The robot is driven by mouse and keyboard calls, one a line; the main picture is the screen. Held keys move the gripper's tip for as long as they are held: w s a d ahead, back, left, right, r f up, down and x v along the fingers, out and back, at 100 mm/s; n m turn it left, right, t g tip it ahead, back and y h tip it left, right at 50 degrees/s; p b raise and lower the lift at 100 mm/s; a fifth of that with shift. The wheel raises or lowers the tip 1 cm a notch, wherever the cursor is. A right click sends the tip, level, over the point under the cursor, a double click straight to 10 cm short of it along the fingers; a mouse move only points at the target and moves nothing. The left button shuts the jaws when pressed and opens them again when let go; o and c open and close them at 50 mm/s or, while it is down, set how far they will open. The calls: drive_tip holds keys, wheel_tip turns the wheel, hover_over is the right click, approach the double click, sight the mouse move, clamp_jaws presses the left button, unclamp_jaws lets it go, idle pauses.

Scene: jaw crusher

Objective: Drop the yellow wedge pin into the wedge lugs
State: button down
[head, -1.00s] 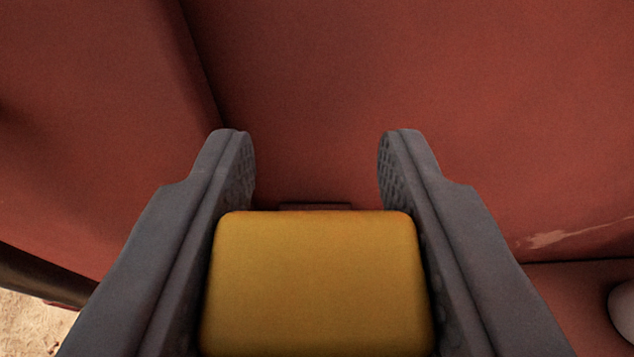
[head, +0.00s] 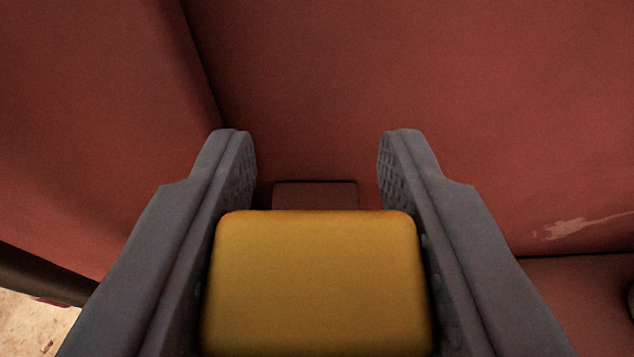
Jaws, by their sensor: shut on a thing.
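The yellow wedge pin (head: 317,285) is a block with rounded edges, low in the middle of the head view. My gripper (head: 317,165) is shut on it, with one dark grey finger pressed against each side. The fingertips reach out past the pin's far edge. Just beyond that edge a small reddish block (head: 315,195) shows against the red wall; it may be part of the wedge lugs, but I cannot tell. The pin hides whatever lies below it, and I cannot see whether the pin touches anything.
A large red wall (head: 330,80) fills the view ahead. A second red panel (head: 90,120) meets it at a seam on the left. A red ledge (head: 580,290) lies at the lower right. Sandy ground (head: 30,325) shows at the lower left.

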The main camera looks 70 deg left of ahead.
drive_tip(key=shift+f, duration=1.5)
drive_tip(key=c, duration=0.9)
unclamp_jaws()
drive_tip(key=shift+d, duration=0.1)
drive_tip(key=v, duration=1.7)
drive_tip(key=shift+d, duration=0.1)
